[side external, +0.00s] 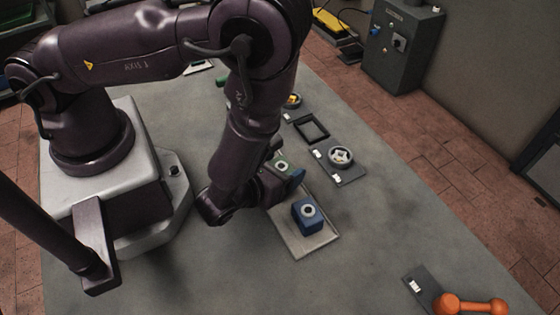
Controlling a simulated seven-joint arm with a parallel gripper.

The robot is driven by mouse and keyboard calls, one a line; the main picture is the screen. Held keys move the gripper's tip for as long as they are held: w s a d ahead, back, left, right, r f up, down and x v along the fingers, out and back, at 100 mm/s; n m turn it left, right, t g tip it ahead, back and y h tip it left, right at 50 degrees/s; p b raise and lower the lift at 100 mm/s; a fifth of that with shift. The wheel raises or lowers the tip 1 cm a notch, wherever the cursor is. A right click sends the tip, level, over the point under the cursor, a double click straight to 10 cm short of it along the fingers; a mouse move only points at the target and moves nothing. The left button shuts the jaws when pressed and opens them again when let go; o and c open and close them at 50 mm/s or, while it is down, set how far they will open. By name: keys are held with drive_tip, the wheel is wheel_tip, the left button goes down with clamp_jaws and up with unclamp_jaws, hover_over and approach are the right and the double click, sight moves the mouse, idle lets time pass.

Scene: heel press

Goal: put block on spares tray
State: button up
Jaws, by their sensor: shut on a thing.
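My gripper (287,169) is low over the far end of a pale tray (297,245), reaching in from the left. A blue block (308,218) with a pale ring on top sits on the near part of the tray, just in front of my gripper.
Behind the tray are a dark plate with a round silver fixture (341,156), an empty black square frame (311,129) and a small yellow-centred round part (292,101). An orange dumbbell-shaped object (470,305) lies at the near right by a dark plate (424,289). The table's right middle is clear.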

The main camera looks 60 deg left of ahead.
drive_tip(key=shift+f, duration=0.2)
idle(0.6)
drive_tip(key=o, duration=1.1)
drive_tip(key=v, duration=1.3)
drive_tip(key=shift+w, duration=0.1)
drive_tip(key=w+a+r+n+g+y, duration=0.25)
drive_tip(key=a+r+n+g, duration=0.25)
drive_tip(key=r+n, duration=0.25)
drive_tip(key=w+a+r+n+g+y, duration=0.25)
drive_tip(key=a+r+n+g, duration=0.3)
drive_tip(key=n, duration=0.35)
drive_tip(key=a+r+n+t+h, duration=0.1)
drive_tip(key=r+n+h, duration=0.2)
drive_tip(key=r+n, duration=0.1)
drive_tip(key=s+a+r+n+t+h, duration=0.1)
drive_tip(key=r+n+h, duration=0.2)
drive_tip(key=r+n, duration=0.2)
drive_tip(key=s+a+r+n+t+h, duration=0.1)
drive_tip(key=r+n+h, duration=0.2)
drive_tip(key=r+n, duration=0.2)
drive_tip(key=shift+s+a+r+n+h, duration=0.15)
drive_tip(key=shift+a+r+n+h, duration=0.05)
drive_tip(key=shift+n+h, duration=0.2)
